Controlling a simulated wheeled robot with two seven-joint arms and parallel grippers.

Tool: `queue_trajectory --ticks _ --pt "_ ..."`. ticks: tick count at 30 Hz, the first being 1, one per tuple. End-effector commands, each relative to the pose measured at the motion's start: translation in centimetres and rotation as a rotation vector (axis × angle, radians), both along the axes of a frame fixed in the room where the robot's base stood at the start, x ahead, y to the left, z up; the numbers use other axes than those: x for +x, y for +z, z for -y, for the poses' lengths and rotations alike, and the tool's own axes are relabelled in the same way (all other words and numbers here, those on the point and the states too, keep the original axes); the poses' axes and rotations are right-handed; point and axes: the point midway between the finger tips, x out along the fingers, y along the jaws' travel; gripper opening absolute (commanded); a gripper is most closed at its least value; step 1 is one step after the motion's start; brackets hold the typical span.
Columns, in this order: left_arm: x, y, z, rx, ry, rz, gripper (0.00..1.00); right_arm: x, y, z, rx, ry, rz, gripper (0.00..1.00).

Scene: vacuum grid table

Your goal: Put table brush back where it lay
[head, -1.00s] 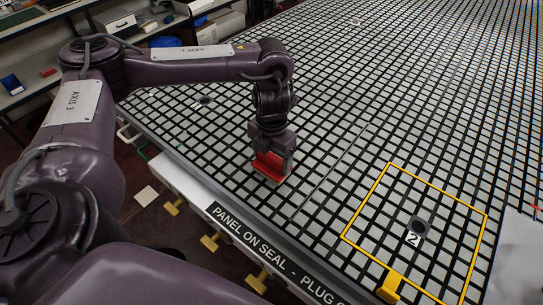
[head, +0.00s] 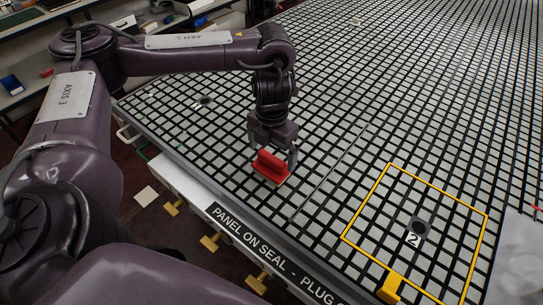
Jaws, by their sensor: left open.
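The table brush (head: 270,167) is a red block with a raised red grip. It lies on the grid table (head: 330,110) near the table's front left edge. My left gripper (head: 273,152) is right above the brush, pointing down, with its fingers open. The fingers stand around or just above the brush's grip, and I cannot tell whether they touch it. My right gripper is not in view.
Shelves with boxes (head: 120,22) stand behind at the left. The grid right of the brush is clear.

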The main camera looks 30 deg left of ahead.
Motion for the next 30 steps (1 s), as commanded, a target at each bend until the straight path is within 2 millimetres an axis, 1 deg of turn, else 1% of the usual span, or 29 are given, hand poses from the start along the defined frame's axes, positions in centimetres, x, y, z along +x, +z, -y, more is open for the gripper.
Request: queue_trajectory --ticks 1,3,6,9,12,30 --pt "0.0 1.4 0.1 0.003 -0.002 0.004 0.98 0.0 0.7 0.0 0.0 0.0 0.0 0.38" --pt "-0.1 2.4 0.2 0.002 -0.003 0.003 0.98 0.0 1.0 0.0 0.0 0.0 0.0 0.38" --pt "-0.2 3.6 0.2 0.002 -0.002 0.002 0.98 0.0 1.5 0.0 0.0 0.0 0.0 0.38" --pt "-0.2 4.3 0.2 0.002 -0.001 0.0 0.98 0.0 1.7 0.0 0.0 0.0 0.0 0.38" --pt "-0.3 4.6 0.2 0.001 -0.001 -0.002 0.98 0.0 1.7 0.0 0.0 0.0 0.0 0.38" --pt "-0.3 4.6 0.2 0.001 -0.001 -0.002 0.98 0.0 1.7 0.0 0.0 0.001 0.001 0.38"
